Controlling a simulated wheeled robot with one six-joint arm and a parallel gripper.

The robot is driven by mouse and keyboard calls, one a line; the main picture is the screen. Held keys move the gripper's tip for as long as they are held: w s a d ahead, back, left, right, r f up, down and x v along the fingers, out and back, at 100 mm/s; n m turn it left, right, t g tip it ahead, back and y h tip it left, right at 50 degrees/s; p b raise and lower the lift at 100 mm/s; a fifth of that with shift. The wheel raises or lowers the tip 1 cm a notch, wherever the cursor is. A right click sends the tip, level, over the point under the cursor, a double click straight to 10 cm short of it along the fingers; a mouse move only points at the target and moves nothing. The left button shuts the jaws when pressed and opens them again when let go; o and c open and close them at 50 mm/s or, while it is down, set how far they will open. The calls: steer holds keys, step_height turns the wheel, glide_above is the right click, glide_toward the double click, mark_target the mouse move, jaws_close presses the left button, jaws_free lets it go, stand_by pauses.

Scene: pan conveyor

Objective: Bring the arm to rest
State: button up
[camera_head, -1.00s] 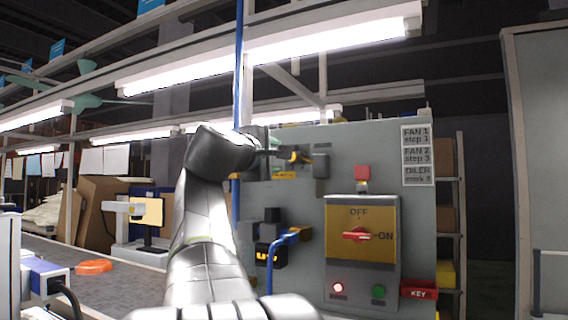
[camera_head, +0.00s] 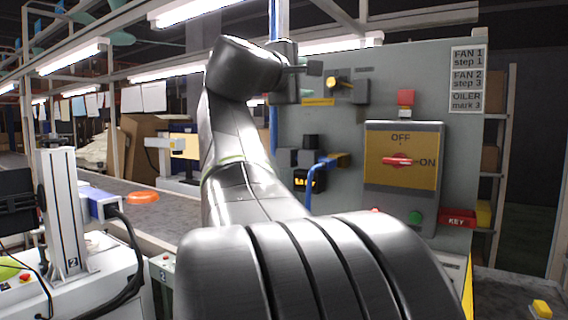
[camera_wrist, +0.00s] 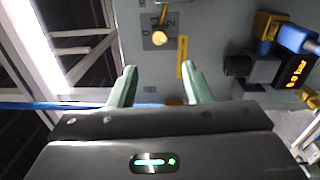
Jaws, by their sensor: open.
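My gripper shows in the wrist view (camera_wrist: 160,84) with its two green-grey fingers apart and nothing between them. Beyond the fingertips is the grey panel (camera_wrist: 222,70), with a yellow knob (camera_wrist: 158,38) ahead of them. In the head view my dark arm rises in front of the panel (camera_head: 345,205) and bends at the top towards the yellow-tipped knob (camera_head: 332,83). The fingers are hard to make out there. I cannot tell the exact gap between fingers and knob, but no contact shows.
A conveyor (camera_head: 110,185) with an orange ring-like pan (camera_head: 142,198) runs at left. A white machine (camera_head: 62,215) stands left.

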mark_target(330, 82)
steer(key=p+x, duration=0.2)
steer(key=x, duration=1)
steer(key=shift+w+d+p, duration=0.15)
steer(key=shift+w+p, duration=0.1)
steer(key=shift+p, duration=0.05)
steer(key=shift+s, duration=0.1)
